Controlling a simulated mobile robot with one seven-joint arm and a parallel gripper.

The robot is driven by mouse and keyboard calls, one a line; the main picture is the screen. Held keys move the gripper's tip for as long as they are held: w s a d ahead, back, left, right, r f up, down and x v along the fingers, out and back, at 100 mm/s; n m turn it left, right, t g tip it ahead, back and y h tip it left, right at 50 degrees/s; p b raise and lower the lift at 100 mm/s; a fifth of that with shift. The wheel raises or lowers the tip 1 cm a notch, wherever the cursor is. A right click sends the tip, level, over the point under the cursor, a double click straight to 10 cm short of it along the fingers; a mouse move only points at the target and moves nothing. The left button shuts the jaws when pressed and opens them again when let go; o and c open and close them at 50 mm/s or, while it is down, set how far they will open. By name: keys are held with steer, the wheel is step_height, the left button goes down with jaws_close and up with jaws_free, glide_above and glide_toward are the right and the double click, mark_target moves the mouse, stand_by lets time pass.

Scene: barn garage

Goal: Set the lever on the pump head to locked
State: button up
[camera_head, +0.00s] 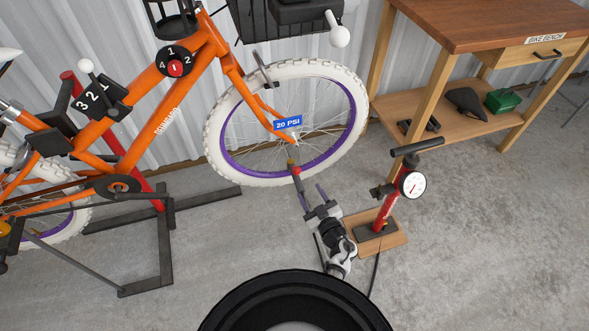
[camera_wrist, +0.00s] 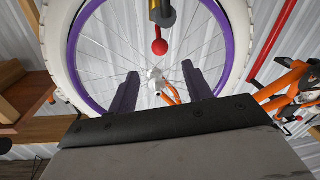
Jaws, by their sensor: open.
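The pump head (camera_head: 291,162) is a small dark and brass-coloured piece at the lower part of the front wheel. Its lever ends in a red ball (camera_head: 297,171). In the wrist view the pump head (camera_wrist: 162,12) is at the top edge, partly cut off, with the red ball (camera_wrist: 159,47) hanging below it in the picture. My gripper (camera_head: 313,194) is open just below and right of the ball in the head view. In the wrist view my fingers (camera_wrist: 158,76) are spread, with the ball above the gap between them. I see no contact.
The orange bike's front wheel (camera_head: 216,130) has a white tyre and purple rim, with a blue 20 PSI tag (camera_head: 288,123). A red floor pump (camera_head: 386,209) with a gauge stands right of my arm. A wooden bench (camera_head: 470,25) stands at the upper right. Concrete floor is clear at right.

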mark_target(296, 169)
steer(key=b+x, duration=0.1)
steer(key=x, duration=1)
steer(key=shift+w+a+f+b, duration=0.1)
steer(key=shift+w+a+b, duration=0.1)
steer(key=shift+b, duration=0.15)
steer(key=shift+c, duration=0.3)
